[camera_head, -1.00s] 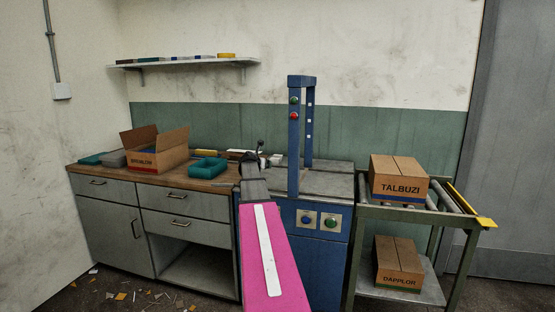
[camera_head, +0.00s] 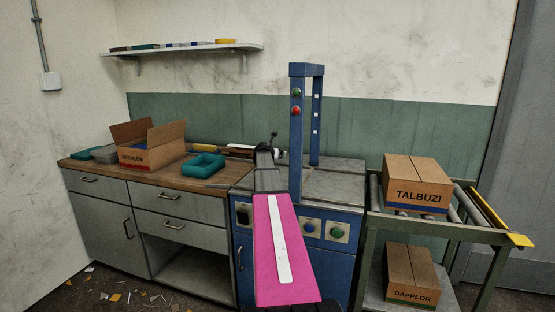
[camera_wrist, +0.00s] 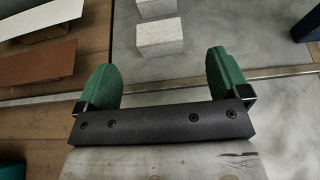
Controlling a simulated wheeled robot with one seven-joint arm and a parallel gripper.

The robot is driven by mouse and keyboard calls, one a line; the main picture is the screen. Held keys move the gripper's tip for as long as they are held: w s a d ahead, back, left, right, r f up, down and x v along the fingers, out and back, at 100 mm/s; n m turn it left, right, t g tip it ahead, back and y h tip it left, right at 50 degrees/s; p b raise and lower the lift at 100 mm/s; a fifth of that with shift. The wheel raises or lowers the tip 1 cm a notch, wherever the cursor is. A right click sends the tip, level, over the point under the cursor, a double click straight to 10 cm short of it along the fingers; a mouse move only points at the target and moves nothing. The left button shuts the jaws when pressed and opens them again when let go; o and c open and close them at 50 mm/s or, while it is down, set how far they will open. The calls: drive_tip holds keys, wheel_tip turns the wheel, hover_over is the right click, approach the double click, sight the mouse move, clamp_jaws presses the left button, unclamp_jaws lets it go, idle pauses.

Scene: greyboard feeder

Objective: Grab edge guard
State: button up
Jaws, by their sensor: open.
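I cannot tell for sure which thing is the edge guard. In the wrist view, my gripper (camera_wrist: 162,62) has its two green fingers spread wide, with nothing between them. Beyond the fingertips, two pale grey blocks (camera_wrist: 160,38) sit on a grey metal top.
The blue machine frame (camera_head: 296,140) stands right of my arm. A roller stand (camera_head: 450,232) at right carries a carton marked TALBUZI (camera_head: 415,185).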

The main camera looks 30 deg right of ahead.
drive_tip(key=shift+x, duration=3.05)
drive_tip(key=shift+a, duration=0.15)
drive_tip(key=c, duration=1)
